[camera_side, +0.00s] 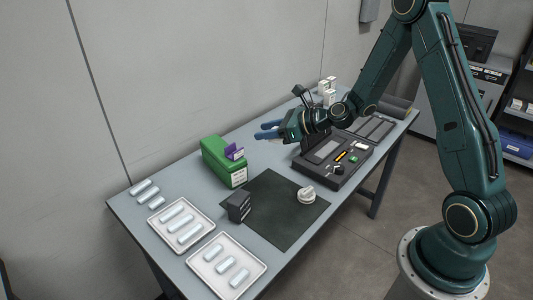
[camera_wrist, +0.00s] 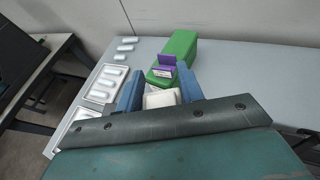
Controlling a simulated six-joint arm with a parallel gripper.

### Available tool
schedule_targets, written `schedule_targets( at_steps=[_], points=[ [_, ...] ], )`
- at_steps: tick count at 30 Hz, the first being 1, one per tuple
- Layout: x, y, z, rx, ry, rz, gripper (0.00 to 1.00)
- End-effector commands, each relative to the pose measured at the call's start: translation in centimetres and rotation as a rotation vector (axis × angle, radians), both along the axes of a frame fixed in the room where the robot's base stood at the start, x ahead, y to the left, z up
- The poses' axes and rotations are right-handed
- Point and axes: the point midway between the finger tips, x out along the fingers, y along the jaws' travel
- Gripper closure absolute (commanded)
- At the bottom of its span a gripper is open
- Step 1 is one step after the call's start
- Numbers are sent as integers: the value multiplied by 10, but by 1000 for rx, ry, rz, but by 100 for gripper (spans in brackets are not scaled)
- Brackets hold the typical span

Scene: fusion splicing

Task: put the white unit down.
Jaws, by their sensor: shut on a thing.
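My gripper (camera_side: 264,130) is above the back part of the table, behind and to the right of the green box, with its blue fingers pointing left. In the wrist view, my gripper (camera_wrist: 157,93) has its blue fingers on either side of a white unit (camera_wrist: 159,98) with rounded corners. The gripper is shut on it. The dark gripper body hides the unit's near part. In the side view I cannot make out the held unit.
A green box (camera_side: 219,158) with a purple piece (camera_side: 234,152) stands left of my gripper. A dark mat (camera_side: 280,222) carries a dark block (camera_side: 238,206) and a round white item (camera_side: 307,195). An open black case (camera_side: 314,173) lies right. Trays (camera_side: 207,207) with white cylinders are front left.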

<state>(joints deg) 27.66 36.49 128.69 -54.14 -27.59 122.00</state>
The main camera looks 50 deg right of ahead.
Motion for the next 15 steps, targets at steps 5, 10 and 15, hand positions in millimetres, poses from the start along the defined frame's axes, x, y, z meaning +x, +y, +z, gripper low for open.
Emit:
schedule_targets(
  at_steps=[5, 10, 15],
  points=[
    [-28, 38, -3, 2, 0, 220, 85],
    [-54, 68, 2, 1, -2, 414, 85],
    [-80, 91, 10, -2, -3, 585, 85]
  ],
)
